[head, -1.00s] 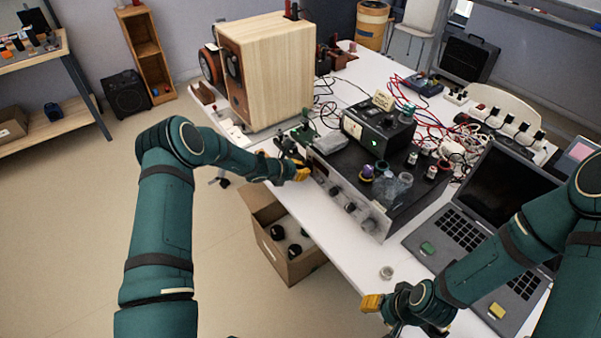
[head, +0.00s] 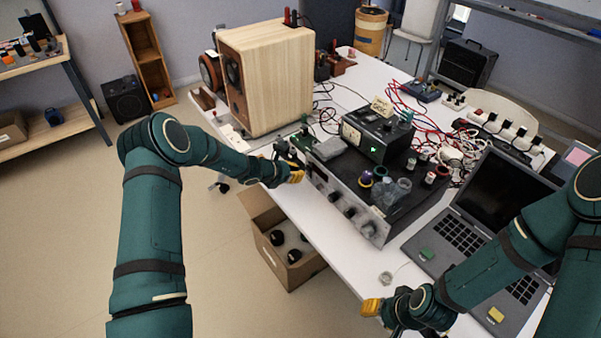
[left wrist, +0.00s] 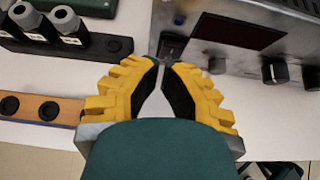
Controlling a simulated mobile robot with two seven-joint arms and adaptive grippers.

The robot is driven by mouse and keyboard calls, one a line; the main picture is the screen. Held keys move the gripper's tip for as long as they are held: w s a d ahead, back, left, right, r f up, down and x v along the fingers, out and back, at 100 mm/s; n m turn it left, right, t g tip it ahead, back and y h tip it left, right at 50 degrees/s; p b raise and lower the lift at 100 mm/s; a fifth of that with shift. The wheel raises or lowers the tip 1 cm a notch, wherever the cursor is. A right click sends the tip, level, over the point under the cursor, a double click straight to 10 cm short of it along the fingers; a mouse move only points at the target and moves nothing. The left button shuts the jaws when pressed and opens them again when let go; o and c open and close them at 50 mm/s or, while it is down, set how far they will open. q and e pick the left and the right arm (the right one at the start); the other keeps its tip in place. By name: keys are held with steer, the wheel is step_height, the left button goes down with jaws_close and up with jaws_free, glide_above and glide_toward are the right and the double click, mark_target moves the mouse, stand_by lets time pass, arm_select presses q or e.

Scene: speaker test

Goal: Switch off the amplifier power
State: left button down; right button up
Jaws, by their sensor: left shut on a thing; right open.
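The amplifier (head: 345,195) is a silver-fronted unit with several black knobs, standing at the near edge of the white table. In the left wrist view, its front (left wrist: 225,55) shows a dark display and, left of it, a small dark power switch (left wrist: 172,46). My left gripper (head: 297,176) is at the left end of the amplifier front. In the left wrist view its yellow fingers (left wrist: 163,66) come together at the switch and are shut on it; the exact contact is partly hidden. My right gripper (head: 371,307) is open, near the table's front edge, apart from the amplifier.
A meter box (head: 375,135), jars and spools stand on the amplifier. A wooden speaker (head: 280,75) stands at the left on the table. A laptop (head: 450,235) lies to the right. A cardboard box (head: 290,268) sits on the floor below the table edge.

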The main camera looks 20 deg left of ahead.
arm_select(q)
steer(key=v, duration=1)
